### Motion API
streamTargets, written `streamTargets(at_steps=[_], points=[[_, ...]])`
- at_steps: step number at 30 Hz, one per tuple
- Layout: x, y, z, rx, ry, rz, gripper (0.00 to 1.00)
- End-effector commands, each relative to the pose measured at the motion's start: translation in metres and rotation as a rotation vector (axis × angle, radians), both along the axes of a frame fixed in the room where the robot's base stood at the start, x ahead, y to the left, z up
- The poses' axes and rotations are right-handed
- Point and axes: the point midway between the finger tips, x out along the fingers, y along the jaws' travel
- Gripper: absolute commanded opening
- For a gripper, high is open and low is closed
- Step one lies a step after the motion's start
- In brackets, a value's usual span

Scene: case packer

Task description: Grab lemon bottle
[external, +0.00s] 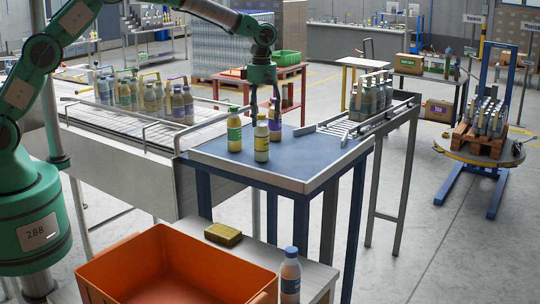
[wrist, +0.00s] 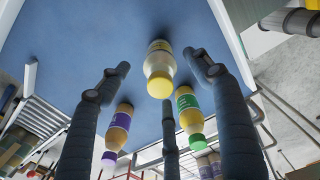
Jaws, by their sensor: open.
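The lemon bottle (external: 261,142), with a yellow cap and a pale yellow body, stands upright on the blue-topped table. In the wrist view the lemon bottle (wrist: 160,68) shows cap towards me, between and beyond my finger ends. My gripper (external: 264,106) is open, fingers pointing down, above and close to the bottles. The wrist view shows its spread dark fingers (wrist: 158,76), with nothing held. A green-capped bottle (external: 234,132) stands left of the lemon bottle and a purple-labelled bottle (external: 275,122) stands behind it to the right. Whether any finger touches a bottle I cannot tell.
The blue table (external: 300,160) has a raised pale edge and free room in front and right. A railed conveyor (external: 110,115) with several bottles is at left. A railed chute (external: 375,118) holds more bottles at right. An orange crate (external: 180,265) is in front.

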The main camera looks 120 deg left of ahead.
Motion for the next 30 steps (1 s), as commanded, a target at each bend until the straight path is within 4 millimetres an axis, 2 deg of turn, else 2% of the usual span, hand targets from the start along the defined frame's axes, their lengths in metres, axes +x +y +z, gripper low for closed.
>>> streamTargets(at_steps=[6,20,30], points=[[0.000,0.000,-0.015,0.001,-0.001,0.000,0.65],[0.000,0.000,-0.021,0.000,0.000,0.000,0.65],[-0.002,0.001,-0.056,0.000,0.000,0.000,0.65]])
